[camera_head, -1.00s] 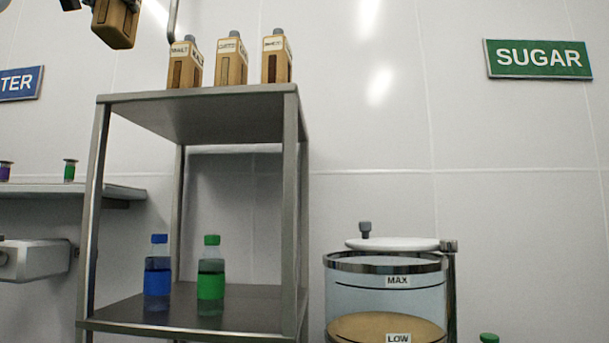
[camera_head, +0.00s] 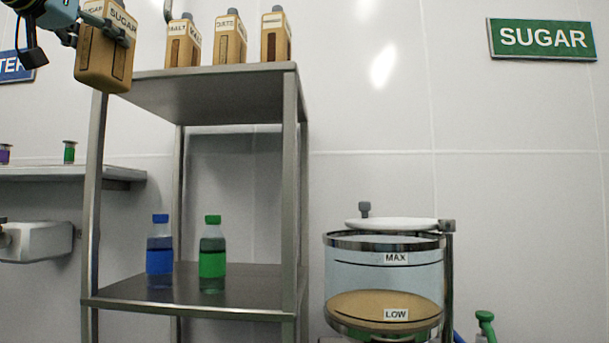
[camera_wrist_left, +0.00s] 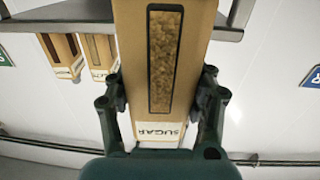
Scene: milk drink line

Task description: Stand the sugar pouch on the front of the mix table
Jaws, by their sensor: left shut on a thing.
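The sugar pouch (camera_head: 103,65) is a tan container with a SUGAR label and a dark window. It hangs upright at the upper left of the head view, in front of the shelf's left end. My left gripper (camera_head: 108,22) is shut on its upper part. In the left wrist view the pouch (camera_wrist_left: 172,65) fills the middle, between the fingers of my left gripper (camera_wrist_left: 163,95). The mix table cannot be made out in these frames. My right gripper is not in view.
A steel rack (camera_head: 200,75) holds several tan pouches on top, including one labelled MALT (camera_head: 183,45). A blue bottle (camera_head: 159,260) and a green bottle (camera_head: 212,262) stand on its lower shelf. A clear tank (camera_head: 384,285) stands right of it, below the SUGAR sign (camera_head: 543,39).

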